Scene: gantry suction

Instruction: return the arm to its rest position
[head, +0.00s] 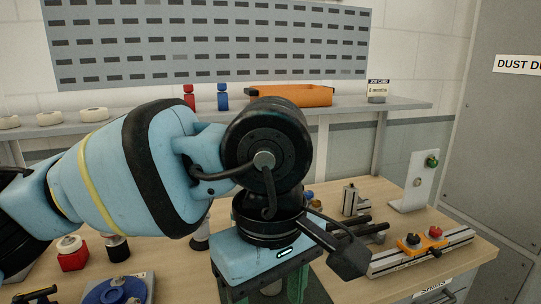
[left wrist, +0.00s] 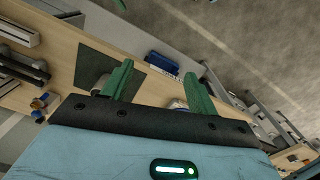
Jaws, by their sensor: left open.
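My left arm (head: 130,170) reaches in from the left across the head view, over the bench. My left gripper (head: 264,290) hangs at its end, pointing down, its fingers partly cut off by the lower edge. In the left wrist view the two green fingers of this gripper (left wrist: 158,72) stand well apart with nothing clamped between them. A small pale and blue thing shows past the palm edge between the fingers, apart from them as far as I can tell. My right gripper is in neither view.
The wooden bench (head: 350,288) carries a rail with an orange block (head: 435,233), a grey bracket (head: 416,182), a red block (head: 73,261) and a blue round fixture (head: 112,291). An orange bin (head: 305,95) sits on the back shelf. A dark mat (left wrist: 92,62) lies on the bench.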

